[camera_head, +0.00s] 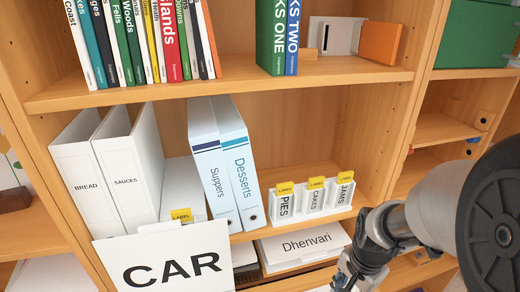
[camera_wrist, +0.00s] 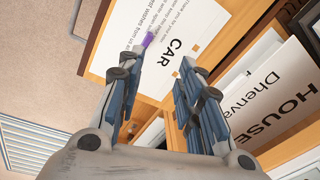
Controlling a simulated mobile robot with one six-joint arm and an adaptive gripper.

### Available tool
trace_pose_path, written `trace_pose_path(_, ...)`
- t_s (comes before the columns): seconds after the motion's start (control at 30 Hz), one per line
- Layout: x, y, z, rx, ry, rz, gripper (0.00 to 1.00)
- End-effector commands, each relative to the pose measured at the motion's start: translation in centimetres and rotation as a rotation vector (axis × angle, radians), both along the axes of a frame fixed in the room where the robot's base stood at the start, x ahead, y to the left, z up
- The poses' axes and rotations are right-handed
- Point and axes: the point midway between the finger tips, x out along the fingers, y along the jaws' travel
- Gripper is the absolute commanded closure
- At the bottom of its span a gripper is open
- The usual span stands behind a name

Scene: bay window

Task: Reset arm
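My gripper (camera_wrist: 163,62) is open in the wrist view, with its two blue-grey fingers apart and nothing seen between them. Beyond the fingertips is a white card (camera_wrist: 185,28) with the word CAR and smaller print. In the head view my gripper (camera_head: 346,283) is partly cut off at the bottom edge, low in front of the bookcase (camera_head: 330,74) and to the right of the CAR card (camera_head: 165,266). My arm comes in from the right side. I cannot tell whether the gripper touches anything.
White binders (camera_head: 75,172), two blue-banded binders (camera_head: 222,165) and a small labelled rack (camera_head: 312,203) stand on the middle shelf. A Dhenvari box (camera_head: 303,244) sits below. The wrist view shows a HOUSE card (camera_wrist: 280,100) close at right.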

Motion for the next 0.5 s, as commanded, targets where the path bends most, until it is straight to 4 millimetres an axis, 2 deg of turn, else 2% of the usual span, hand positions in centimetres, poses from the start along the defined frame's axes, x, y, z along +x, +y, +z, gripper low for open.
trace_pose_path(0.03, -0.5, 0.9, 2.4, -0.016, -0.035, 0.083, 0.67)
trace_pose_path(0.2, -3.4, 3.6, 8.3, -0.074, -0.111, 0.373, 0.67)
trace_pose_path(0.33, -6.4, 5.3, 11.8, -0.128, -0.169, 0.59, 0.67)
trace_pose_path(0.5, -10.2, 6.8, 14.4, -0.196, -0.228, 0.823, 0.67)
